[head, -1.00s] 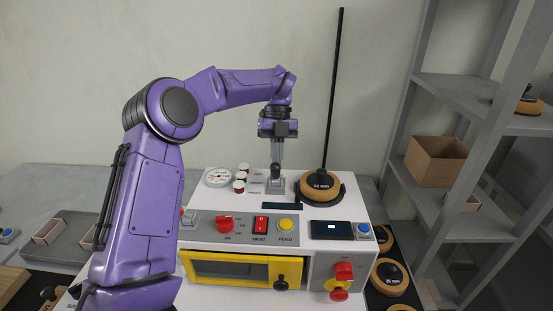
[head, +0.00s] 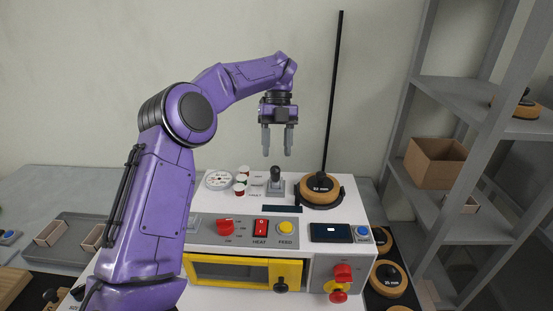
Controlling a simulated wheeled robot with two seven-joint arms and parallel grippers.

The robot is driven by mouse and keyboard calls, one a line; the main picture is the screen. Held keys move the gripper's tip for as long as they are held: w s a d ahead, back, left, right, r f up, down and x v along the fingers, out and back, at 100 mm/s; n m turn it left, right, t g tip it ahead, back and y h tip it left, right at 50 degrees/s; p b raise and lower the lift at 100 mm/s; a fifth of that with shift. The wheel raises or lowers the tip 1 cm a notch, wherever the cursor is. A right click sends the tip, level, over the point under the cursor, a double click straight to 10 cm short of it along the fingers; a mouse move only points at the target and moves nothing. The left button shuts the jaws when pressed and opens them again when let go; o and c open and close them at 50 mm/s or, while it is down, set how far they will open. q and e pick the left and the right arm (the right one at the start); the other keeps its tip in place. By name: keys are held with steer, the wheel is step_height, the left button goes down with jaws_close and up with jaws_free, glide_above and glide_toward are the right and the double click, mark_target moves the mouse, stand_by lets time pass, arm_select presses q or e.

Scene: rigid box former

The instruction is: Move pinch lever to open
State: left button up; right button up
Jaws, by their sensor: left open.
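The pinch lever (head: 275,178) is a dark-knobbed lever on a grey base, on top of the white machine (head: 345,212). It stands roughly upright beside a small printed label; I cannot read which position it is in. My left gripper (head: 277,153) hangs above the lever, pointing down. Its two fingers are apart and empty, with a clear gap above the knob. My right gripper is not in view.
A wooden 52 mm ring (head: 320,189) and a tall black rod (head: 333,90) stand right of the lever. The front panel has a red knob (head: 225,226), a HEAT switch (head: 260,227) and a FEED button (head: 285,228).

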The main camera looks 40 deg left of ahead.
arm_select(q)
steer(key=p+v, duration=0.3)
steer(key=v, duration=0.3)
steer(key=shift+r+p, duration=0.15)
steer(key=shift+p, duration=0.25)
